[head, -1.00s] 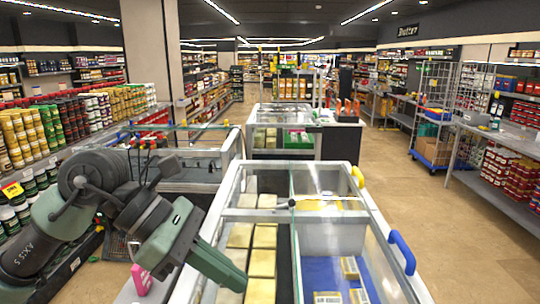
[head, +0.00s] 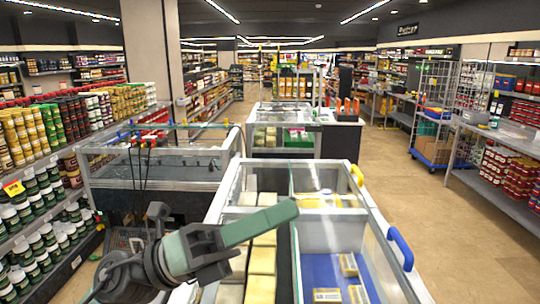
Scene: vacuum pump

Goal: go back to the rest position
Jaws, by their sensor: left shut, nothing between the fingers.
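My left gripper (head: 270,221) shows in the head view, its green fingers closed together with nothing between them. It points to the right, over the glass-topped freezer chest in front of me. My left arm comes in from the bottom left, low in the picture. My right gripper is out of the picture.
The freezer chest (head: 385,262) holds pale yellow blocks (head: 262,262) and a blue section with small yellow packs (head: 328,295). A second chest (head: 160,182) stands to the left, beside shelves of jars (head: 45,205). The floor (head: 450,235) on the right is clear.

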